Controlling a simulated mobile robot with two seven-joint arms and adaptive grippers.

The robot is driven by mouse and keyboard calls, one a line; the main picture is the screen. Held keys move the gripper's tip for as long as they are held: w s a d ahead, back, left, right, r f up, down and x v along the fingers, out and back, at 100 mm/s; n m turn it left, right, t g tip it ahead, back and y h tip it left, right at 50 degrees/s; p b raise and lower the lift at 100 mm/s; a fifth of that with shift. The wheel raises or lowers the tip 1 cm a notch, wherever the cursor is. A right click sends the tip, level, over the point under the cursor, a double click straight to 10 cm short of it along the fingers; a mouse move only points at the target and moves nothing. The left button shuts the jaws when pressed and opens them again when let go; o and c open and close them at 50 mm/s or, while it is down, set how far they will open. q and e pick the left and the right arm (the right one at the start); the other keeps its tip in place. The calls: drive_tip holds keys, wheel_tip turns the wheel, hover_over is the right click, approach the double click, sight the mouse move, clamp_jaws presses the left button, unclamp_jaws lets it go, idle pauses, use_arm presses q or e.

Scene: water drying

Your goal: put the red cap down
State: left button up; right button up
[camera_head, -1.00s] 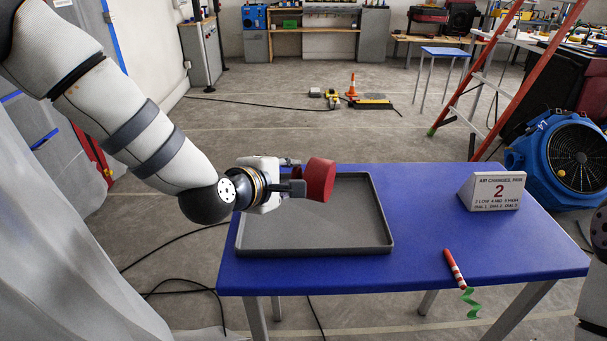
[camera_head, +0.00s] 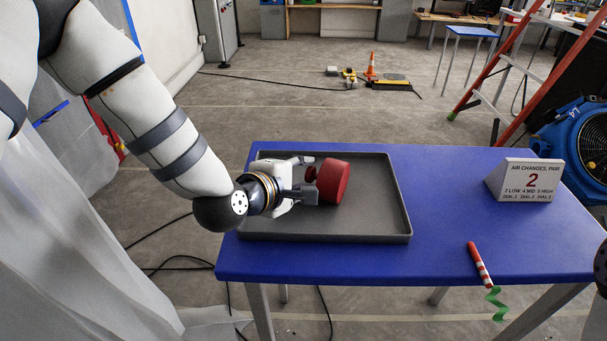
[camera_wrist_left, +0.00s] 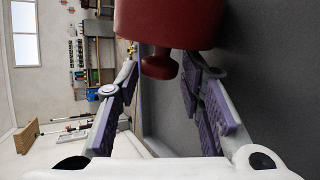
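The red cap (camera_head: 333,182) lies on its side in the grey tray (camera_head: 400,212), its small knob pointing left toward my left gripper. My left gripper (camera_head: 308,178) is low over the tray with its fingers spread. In the left wrist view, the cap (camera_wrist_left: 168,22) is just beyond the fingertips, and its knob sits between them with a gap on each side. The cap's contact with the tray floor is partly hidden. My right gripper is not in view.
The tray stands on a blue table (camera_head: 445,190). A sign with a 2 (camera_head: 525,180) stands at the right, and a red-and-white striped stick with a green streamer (camera_head: 480,264) is at the front edge. A blue fan (camera_head: 575,145) is beyond the right end.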

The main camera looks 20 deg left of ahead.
use_arm(q)
drive_tip(key=shift+r, duration=0.1)
drive_tip(key=shift+s+a+r, duration=0.1)
drive_tip(key=shift+s+r, duration=0.05)
drive_tip(key=shift+r, duration=0.1)
drive_tip(key=p+v, duration=0.2)
drive_tip(key=v, duration=0.9)
drive_tip(key=shift+s, duration=0.3)
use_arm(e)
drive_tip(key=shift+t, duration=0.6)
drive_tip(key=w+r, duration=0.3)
